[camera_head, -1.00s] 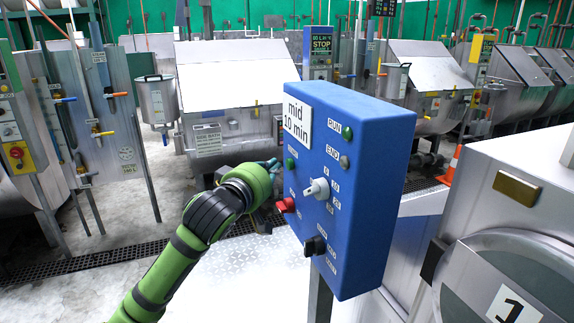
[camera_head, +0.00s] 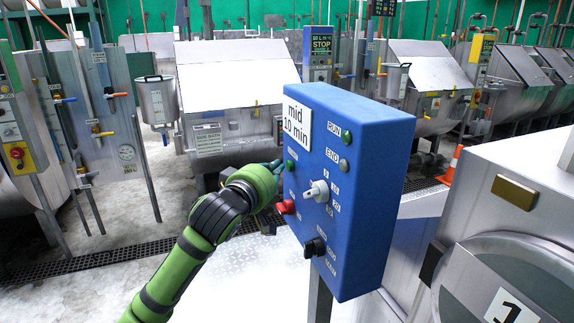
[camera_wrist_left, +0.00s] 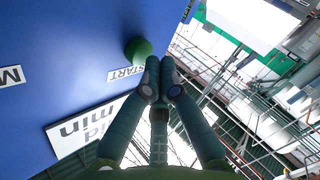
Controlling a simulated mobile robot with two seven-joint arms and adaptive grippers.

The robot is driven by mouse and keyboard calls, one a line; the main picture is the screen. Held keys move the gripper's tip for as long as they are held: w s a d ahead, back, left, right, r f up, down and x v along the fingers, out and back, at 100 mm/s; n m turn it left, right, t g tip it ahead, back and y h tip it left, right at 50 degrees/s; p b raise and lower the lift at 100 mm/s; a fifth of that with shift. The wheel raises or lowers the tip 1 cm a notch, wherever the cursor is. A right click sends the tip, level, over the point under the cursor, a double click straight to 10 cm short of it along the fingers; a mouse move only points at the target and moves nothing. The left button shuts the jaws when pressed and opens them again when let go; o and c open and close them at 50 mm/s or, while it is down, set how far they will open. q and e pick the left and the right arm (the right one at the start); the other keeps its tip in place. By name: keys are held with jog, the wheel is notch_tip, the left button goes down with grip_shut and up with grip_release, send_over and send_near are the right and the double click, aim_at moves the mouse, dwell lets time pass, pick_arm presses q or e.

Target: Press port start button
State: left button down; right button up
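The blue control box (camera_head: 352,190) stands in the middle of the head view, with a "mid 10 min" label on its front. The green start button (camera_head: 290,165) sits on its left side. In the left wrist view, the green button (camera_wrist_left: 138,49) is next to a "START" label (camera_wrist_left: 126,73). My left gripper (camera_head: 277,166) is at the button in the head view. In the wrist view its fingertips (camera_wrist_left: 160,66) are together, with nothing between them, right beside the button. I cannot tell whether they touch it. My right gripper is not in view.
The box also carries a red knob (camera_head: 286,207), a grey-white knob (camera_head: 317,192), a black knob (camera_head: 315,247) and a green run button (camera_head: 347,134). A steel drum machine (camera_head: 510,270) stands at the right. Floor is open at the left.

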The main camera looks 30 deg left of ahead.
pick_arm(q)
jog(key=shift+w+d, duration=0.3)
jog(key=shift+w, duration=0.05)
dwell(0.8)
jog(key=shift+s+a, duration=0.1)
dwell(0.3)
jog(key=shift+s+a+p, duration=0.3)
jog(key=shift+s+a, duration=0.15)
jog(key=shift+s, duration=0.15)
jog(key=shift+s+a, duration=1.6)
jog(key=shift+s, duration=0.25)
